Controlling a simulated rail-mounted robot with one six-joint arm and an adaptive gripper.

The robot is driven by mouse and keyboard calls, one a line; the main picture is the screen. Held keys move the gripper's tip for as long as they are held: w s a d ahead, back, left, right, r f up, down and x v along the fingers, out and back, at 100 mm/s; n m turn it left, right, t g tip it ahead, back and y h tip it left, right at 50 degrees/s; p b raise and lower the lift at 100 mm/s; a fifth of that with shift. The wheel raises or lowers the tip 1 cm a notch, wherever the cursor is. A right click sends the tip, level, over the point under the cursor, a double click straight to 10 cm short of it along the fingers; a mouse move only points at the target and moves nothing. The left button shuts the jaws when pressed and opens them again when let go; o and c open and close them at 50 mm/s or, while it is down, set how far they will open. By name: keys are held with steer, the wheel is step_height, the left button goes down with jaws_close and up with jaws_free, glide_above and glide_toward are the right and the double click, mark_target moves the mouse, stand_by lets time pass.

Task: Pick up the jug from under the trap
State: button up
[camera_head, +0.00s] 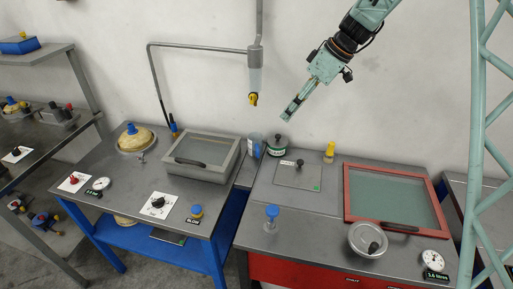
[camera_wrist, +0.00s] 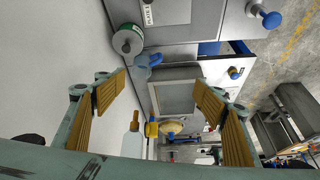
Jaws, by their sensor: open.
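The trap (camera_head: 255,78) is a pale clear cylinder on a vertical pipe, with a yellow valve at its lower end. In the wrist view the trap (camera_wrist: 135,122) shows low in the middle. A small bluish translucent jug (camera_head: 254,146) stands below it, at the gap between the two benches. The jug also shows in the wrist view (camera_wrist: 148,60), beyond the fingertips. My gripper (camera_head: 289,113) is open and empty, in the air above and to the right of the jug. Its yellow-padded fingers (camera_wrist: 158,98) are spread wide.
A green-and-white canister (camera_head: 277,147) stands close to the right of the jug. A grey-framed glass lid (camera_head: 204,155) lies to the left. A yellow bottle-shaped part (camera_head: 329,152) and a red-framed window (camera_head: 393,195) are on the right bench. A grey pipe runs along the wall.

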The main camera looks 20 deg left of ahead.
mark_target(257, 139)
steer(key=w+a+f+n, duration=0.1)
steer(key=w+a+f, duration=0.2)
steer(key=a+f, duration=0.1)
steer(key=w+a+f+n+y, duration=0.1)
steer(key=w+a+f, duration=0.2)
steer(key=f, duration=0.3)
steer(key=shift+a+f+n+g+p, duration=0.3)
steer(key=shift+a+n+p, duration=0.1)
steer(key=shift+a, duration=0.1)
steer(key=shift+f, duration=0.15)
steer(key=x, duration=0.8)
steer(key=shift+b, duration=0.35)
steer(key=shift+a+f, duration=0.2)
steer(key=shift+f, duration=0.05)
steer(key=shift+w+x, duration=0.2)
steer(key=shift+x, duration=2.25)
steer(key=c, duration=1.4)
